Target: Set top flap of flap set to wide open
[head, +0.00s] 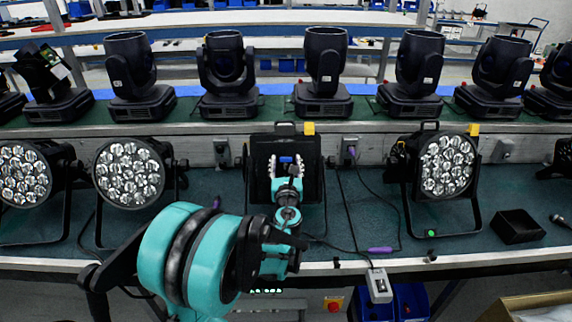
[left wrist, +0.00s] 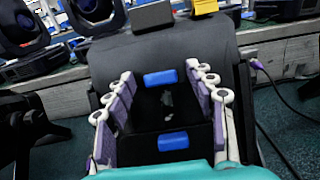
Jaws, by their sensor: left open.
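The flap set (head: 312,152) is on the black lamp in the middle of the bench, facing me. Its dark panels cover the lamp front, and no lenses show there. In the left wrist view the black front (left wrist: 190,47) fills the middle. It has an upper blue tab (left wrist: 160,77) and a lower blue tab (left wrist: 173,141). I cannot make out clearly where the top flap ends. My left gripper (head: 286,164) is in front of the lamp. Its fingers (left wrist: 166,92) are open, one on each side of the blue tabs, with nothing visibly held. Contact cannot be told. My right gripper is not in view.
Par cans with bare lenses stand left (head: 129,173) and right (head: 446,165). Several moving heads (head: 325,75) line the shelf behind. A purple-ended cable (head: 380,250) and a black box (head: 518,227) lie at right. A grey control box (head: 378,285) hangs at the front edge.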

